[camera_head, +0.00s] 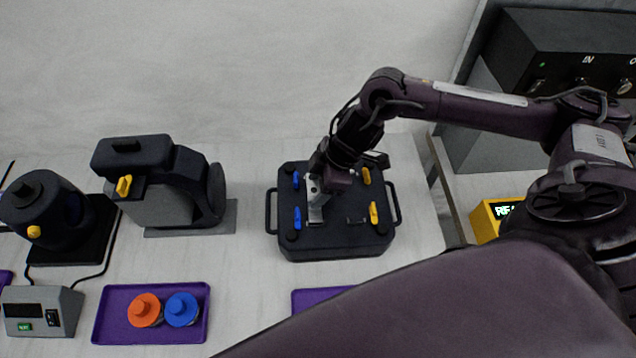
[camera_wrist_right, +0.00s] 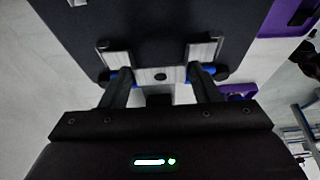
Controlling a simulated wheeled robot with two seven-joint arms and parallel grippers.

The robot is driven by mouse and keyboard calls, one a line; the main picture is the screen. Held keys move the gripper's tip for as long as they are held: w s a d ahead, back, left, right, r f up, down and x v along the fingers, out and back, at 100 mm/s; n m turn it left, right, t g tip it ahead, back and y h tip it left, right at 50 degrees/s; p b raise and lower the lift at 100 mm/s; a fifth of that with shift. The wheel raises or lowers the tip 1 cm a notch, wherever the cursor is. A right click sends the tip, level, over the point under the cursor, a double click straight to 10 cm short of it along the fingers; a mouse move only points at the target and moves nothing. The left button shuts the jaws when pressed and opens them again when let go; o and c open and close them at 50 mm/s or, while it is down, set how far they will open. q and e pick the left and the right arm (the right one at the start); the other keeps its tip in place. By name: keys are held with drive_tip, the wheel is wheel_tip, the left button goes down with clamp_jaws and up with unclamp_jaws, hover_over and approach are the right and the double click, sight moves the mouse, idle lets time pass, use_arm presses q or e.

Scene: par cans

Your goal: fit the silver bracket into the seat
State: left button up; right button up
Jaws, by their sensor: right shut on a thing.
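The silver bracket (camera_head: 316,213) is at the left half of the black fixture (camera_head: 335,245), between two blue levers. My right gripper (camera_head: 322,182) comes down from above and is shut on the bracket. In the right wrist view, the bracket (camera_wrist_right: 150,75) spans between the two fingers of my right gripper (camera_wrist_right: 162,88), with a dark hole in its middle. The seat is largely hidden by the gripper and bracket, and I cannot tell whether the bracket is in it or just above it. My left gripper is not in view.
The fixture carries blue levers (camera_head: 297,218), yellow levers (camera_head: 373,212) and side handles. A purple tray (camera_head: 108,327) holds an orange knob (camera_head: 145,310) and a blue knob (camera_head: 181,309). Dark machines (camera_head: 165,190) stand at left. Another purple tray (camera_head: 310,300) is partly hidden by my arm.

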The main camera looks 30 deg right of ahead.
drive_tip(key=shift+f, duration=0.4)
drive_tip(key=o, duration=1.1)
drive_tip(key=shift+o, duration=0.2)
drive_tip(key=b+v, duration=0.1)
drive_tip(key=v, duration=0.6)
drive_tip(key=shift+d+r, duration=0.15)
drive_tip(key=shift+r, duration=0.15)
drive_tip(key=shift+s, duration=0.1)
